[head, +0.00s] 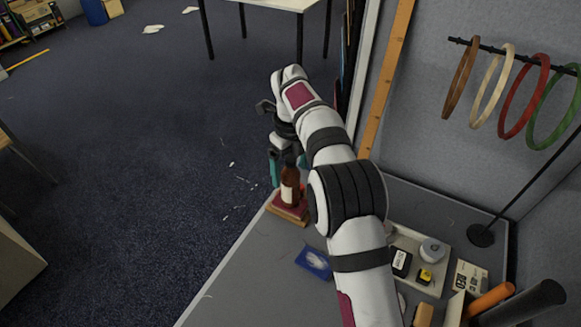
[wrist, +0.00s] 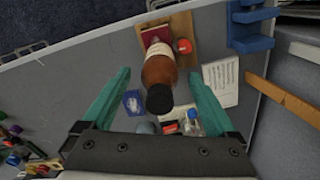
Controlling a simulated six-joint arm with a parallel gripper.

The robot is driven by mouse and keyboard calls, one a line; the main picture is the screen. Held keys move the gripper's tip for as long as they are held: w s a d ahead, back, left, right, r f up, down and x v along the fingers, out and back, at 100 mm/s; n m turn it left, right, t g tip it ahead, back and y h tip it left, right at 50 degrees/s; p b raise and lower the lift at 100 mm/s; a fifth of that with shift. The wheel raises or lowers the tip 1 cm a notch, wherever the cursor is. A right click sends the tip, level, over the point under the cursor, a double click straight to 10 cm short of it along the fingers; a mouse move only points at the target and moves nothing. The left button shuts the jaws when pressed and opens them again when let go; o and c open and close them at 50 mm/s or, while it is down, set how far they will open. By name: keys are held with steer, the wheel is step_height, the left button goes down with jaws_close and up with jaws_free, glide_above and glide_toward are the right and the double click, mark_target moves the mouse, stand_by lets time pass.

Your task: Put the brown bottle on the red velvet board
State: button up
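The brown bottle (head: 290,190) has a pale label and stands upright at the red velvet board (head: 288,212), near the table's far edge. In the wrist view, the bottle (wrist: 159,71) points its dark cap at the camera, and its base overlaps the board's red patch (wrist: 154,36). My gripper (wrist: 160,74) is open, its two teal fingers on either side of the bottle with visible gaps. In the head view, my gripper (head: 287,163) is at the upper part of the bottle, partly hidden by my arm. The exact contact under the bottle is hard to see.
A small red round object (wrist: 183,46) sits on the board right of the bottle. A blue card (head: 314,262) lies nearer on the table.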

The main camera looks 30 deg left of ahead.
steer(key=shift+r, duration=0.1)
step_height(320, 180, up, 7)
steer(key=shift+r, duration=0.2)
steer(key=s+d+r+n, duration=0.1)
steer(key=d+r+n, duration=0.4)
steer(key=d, duration=0.6)
steer(key=s+d+r+n+y, duration=0.1)
steer(key=s+d+r+n, duration=0.25)
steer(key=s+d, duration=0.8)
steer(key=s+d+f+n, duration=0.4)
steer(key=s, duration=0.4)
steer(key=s+d+f+n, duration=0.4)
steer(key=s+d, duration=0.1)
steer(key=s, duration=0.3)
steer(key=shift+d+y, duration=0.15)
steer(key=shift+y, duration=0.25)
